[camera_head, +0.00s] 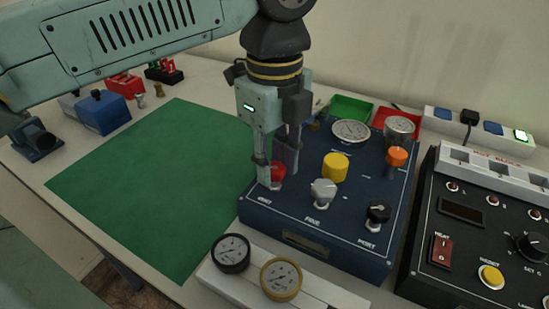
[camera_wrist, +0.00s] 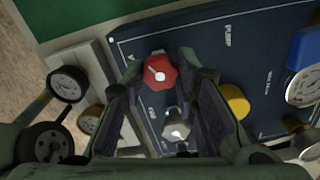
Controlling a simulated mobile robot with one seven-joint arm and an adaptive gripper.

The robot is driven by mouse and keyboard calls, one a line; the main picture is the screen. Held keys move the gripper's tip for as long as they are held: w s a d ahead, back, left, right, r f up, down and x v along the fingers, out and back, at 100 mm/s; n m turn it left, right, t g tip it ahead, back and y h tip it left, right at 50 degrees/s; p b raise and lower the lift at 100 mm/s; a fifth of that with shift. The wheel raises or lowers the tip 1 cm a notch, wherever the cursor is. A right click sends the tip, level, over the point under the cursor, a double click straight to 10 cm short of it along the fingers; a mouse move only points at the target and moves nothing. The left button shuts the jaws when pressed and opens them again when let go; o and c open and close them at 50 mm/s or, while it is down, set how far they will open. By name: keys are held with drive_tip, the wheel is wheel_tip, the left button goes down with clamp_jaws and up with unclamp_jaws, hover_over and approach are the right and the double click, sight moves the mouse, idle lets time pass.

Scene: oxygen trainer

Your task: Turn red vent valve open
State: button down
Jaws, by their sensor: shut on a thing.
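The red vent valve knob (camera_head: 278,173) stands at the left of the dark blue panel (camera_head: 325,228). In the wrist view the red knob (camera_wrist: 160,72) is lobed, with a pale pointer mark on top. My gripper (camera_head: 273,168) comes down from above with its fingers on either side of the knob. In the wrist view my gripper (camera_wrist: 158,66) frames the knob between both fingertips, shut on it. The fingers hide part of the knob in the head view.
A grey knob (camera_head: 323,192), black knob (camera_head: 378,213), yellow knob (camera_head: 336,166) and orange knob (camera_head: 396,157) stand close by on the panel. Gauges (camera_head: 351,131) sit behind. A green mat (camera_head: 150,190) lies clear at left. A black control box (camera_head: 480,230) stands at right.

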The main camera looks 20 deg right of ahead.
sight(276, 167)
drive_tip(key=c, duration=1.3)
unclamp_jaws()
wheel_tip(276, 167, up, 8)
drive_tip(key=shift+f, duration=0.2)
drive_tip(key=shift+d, duration=0.1)
